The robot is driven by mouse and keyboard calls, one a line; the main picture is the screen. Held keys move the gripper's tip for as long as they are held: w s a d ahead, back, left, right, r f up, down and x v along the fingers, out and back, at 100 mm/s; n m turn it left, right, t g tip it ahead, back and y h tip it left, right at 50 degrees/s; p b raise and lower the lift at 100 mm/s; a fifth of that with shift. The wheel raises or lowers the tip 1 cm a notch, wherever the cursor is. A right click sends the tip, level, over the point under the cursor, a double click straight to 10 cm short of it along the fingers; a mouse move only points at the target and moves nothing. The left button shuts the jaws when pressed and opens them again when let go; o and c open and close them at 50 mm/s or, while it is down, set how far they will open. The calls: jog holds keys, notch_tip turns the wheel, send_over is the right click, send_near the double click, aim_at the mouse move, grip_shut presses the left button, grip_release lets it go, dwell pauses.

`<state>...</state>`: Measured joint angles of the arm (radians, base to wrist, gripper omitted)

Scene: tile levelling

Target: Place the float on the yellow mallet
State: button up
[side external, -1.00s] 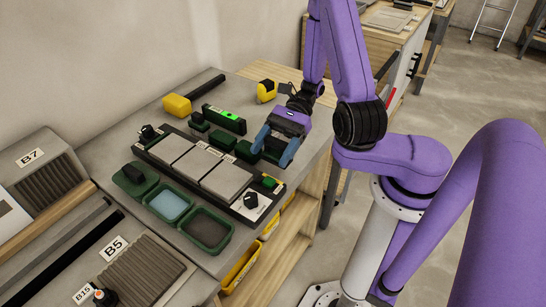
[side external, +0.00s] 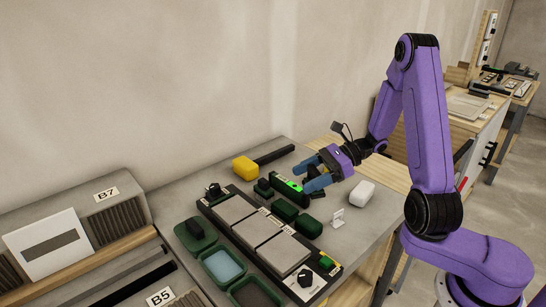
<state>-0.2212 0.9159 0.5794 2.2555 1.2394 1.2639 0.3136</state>
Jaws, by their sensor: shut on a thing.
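The yellow mallet (side external: 244,167) lies at the back of the grey bench, its black handle pointing right. My gripper (side external: 308,178) has blue fingers that point left, to the right of the mallet head and in front of the handle's end. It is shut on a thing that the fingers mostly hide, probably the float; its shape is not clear. The green level (side external: 289,190) with a bright green display lies just below and left of the fingertips. Whether they touch is not clear.
Dark green blocks (side external: 285,209) stand beside the tile board (side external: 215,208). Green trays (side external: 222,266) are in front of it. A white block (side external: 359,193) and a small white stand (side external: 338,217) are on the right. The wall closes off the back.

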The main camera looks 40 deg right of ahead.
jog(key=w+d+r+m+t+h, duration=0.3)
jog(key=w+d+r+m, duration=0.1)
jog(key=w, duration=0.4)
jog(key=w+d+r+m+t+h, duration=0.3)
jog(key=w+d+m+h, duration=0.1)
jog(key=w, duration=0.4)
send_over(268, 158)
jog(key=s, duration=0.2)
notch_tip(268, 158, down, 4)
jog(key=shift+w+d+f, duration=0.1)
jog(key=shift+w+f, duration=0.7)
jog(key=shift+f, duration=0.6)
jog(key=shift+w+f, duration=0.8)
jog(key=shift+f, duration=0.65)
jog(key=shift+w+d+f, duration=0.1)
jog(key=shift+w+f, duration=0.7)
jog(key=shift+f, duration=0.6)
jog(key=shift+f, duration=0.1)
jog(key=o, duration=1.1)
